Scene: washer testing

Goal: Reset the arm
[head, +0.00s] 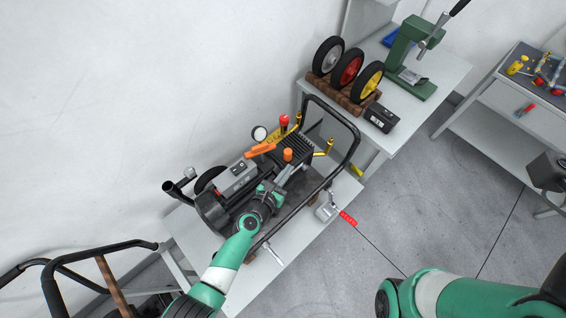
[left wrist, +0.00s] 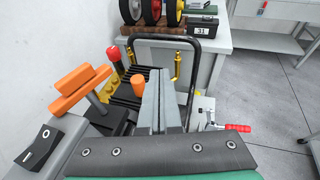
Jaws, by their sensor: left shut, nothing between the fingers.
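My left arm reaches in from below to the pressure washer (head: 213,210), a dark machine in a black tube frame on a white table. My left gripper (head: 287,172) is shut and empty, over the machine's middle. In the left wrist view its grey fingers (left wrist: 160,100) lie together, close to an orange knob (left wrist: 138,83). That knob also shows in the head view (head: 288,154). An orange lever (head: 260,149) and a grey box with a black switch (head: 237,177) are to the left. My right arm shows at the lower right, its gripper out of view.
A red knob (head: 284,120), a gauge (head: 259,133) and brass fittings (head: 323,150) stand up from the machine. A red-handled tool (head: 346,217) is at the table's right edge. Behind are three wheels (head: 347,69) and a green press (head: 405,45). The floor on the right is clear.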

